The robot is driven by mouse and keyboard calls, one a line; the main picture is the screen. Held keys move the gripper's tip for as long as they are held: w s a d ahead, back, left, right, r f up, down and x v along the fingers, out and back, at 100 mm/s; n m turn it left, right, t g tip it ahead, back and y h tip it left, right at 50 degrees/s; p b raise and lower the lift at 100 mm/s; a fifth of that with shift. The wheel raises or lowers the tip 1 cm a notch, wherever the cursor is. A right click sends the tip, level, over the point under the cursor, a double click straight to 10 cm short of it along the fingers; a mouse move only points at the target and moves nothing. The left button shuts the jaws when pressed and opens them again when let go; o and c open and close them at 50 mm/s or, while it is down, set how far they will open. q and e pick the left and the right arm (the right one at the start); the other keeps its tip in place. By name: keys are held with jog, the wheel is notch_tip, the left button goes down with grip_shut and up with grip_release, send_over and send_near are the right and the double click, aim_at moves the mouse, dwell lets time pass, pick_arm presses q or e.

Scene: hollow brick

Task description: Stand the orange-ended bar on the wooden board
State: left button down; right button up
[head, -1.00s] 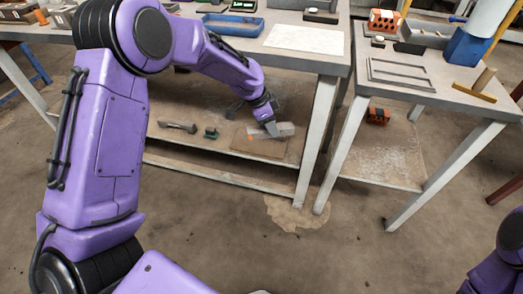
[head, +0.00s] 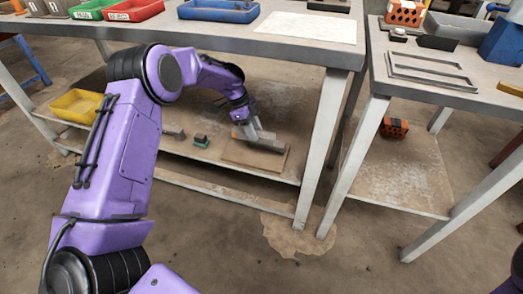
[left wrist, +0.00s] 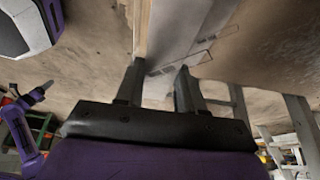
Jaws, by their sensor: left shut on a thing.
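The grey bar (head: 270,145) shows on the lower shelf in the head view, with its orange end (head: 234,135) to the left. It looks closer to lying than upright. It is over the wooden board (head: 250,160); whether it touches the board is unclear. My left gripper (head: 255,132) reaches down from the left and is shut on the bar. In the left wrist view, the two fingers of the left gripper (left wrist: 157,82) are apart, with a pale grey surface beyond them.
The workbench top (head: 300,45) overhangs the shelf, and a bench leg (head: 322,150) stands right of the board. A green-and-dark small object (head: 201,140) and a grey piece (head: 173,133) lie left of it. A yellow bin (head: 77,105) stands farther left.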

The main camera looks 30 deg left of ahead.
pick_arm(q)
jog(key=shift+w+a+f, duration=0.15)
jog(key=shift+w+f, duration=0.05)
jog(key=shift+f, duration=0.2)
notch_tip(320, 180, down, 9)
jog(key=b, duration=0.3)
jog(key=shift+s+f+b, duration=0.15)
jog(key=shift+f+b, duration=0.05)
jog(key=shift+b, duration=0.1)
jog(key=shift+r, duration=0.1)
jog(key=c, duration=0.7)
grip_release()
